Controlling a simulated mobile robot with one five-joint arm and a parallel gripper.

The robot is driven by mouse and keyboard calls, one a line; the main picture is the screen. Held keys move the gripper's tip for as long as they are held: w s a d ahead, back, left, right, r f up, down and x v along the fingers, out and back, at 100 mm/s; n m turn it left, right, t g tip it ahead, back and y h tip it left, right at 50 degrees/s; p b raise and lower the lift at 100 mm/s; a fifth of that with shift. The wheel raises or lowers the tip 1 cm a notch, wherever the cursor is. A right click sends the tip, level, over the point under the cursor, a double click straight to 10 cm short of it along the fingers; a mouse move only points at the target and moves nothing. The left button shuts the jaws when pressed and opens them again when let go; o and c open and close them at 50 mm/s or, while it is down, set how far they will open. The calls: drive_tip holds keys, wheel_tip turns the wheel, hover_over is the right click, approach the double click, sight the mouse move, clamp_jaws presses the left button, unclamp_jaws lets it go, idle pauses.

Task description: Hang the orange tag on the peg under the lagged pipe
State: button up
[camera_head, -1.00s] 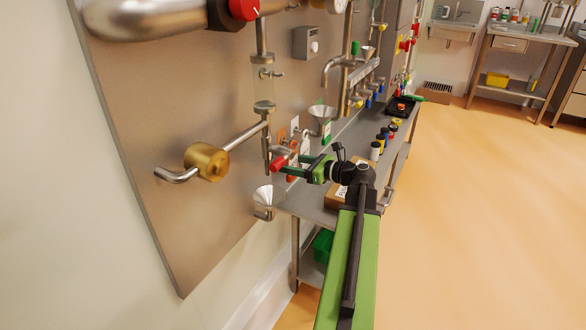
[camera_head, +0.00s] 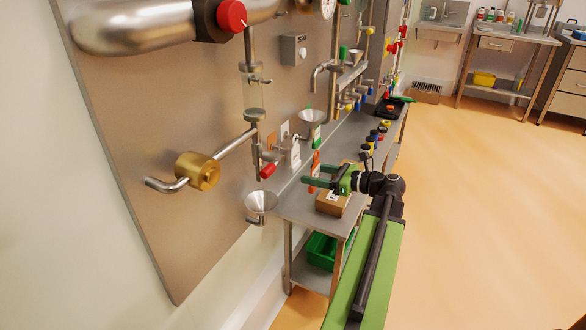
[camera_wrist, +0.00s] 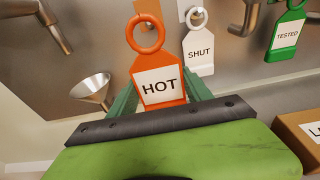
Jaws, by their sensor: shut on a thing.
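The orange tag (camera_wrist: 158,78) reads HOT on a white label and has a ring at its top. In the wrist view it stands upright between the fingers of my gripper (camera_wrist: 160,100), ring up and clear of the fingers. In the head view the tag (camera_head: 315,165) shows small and edge-on at the green fingers of my gripper (camera_head: 313,174), in front of the steel panel. The thick silver lagged pipe (camera_head: 140,28) runs along the top left of the panel. I cannot make out the peg under it.
A white SHUT tag (camera_wrist: 198,48) and a green TESTED tag (camera_wrist: 288,35) hang behind. A funnel (camera_head: 261,203), a red-handled valve (camera_head: 268,171) and a brass fitting (camera_head: 198,171) project from the panel. A cardboard box (camera_head: 332,203) sits on the bench below my gripper. Open floor lies right.

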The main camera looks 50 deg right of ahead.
drive_tip(key=p+v, duration=0.1)
drive_tip(key=v, duration=0.5)
drive_tip(key=shift+s+r, duration=0.2)
drive_tip(key=shift+s, duration=0.15)
drive_tip(key=shift+d, duration=0.1)
drive_tip(key=f+v, duration=0.1)
drive_tip(key=v, duration=0.6)
drive_tip(key=shift+s, duration=0.3)
idle(0.4)
idle(0.9)
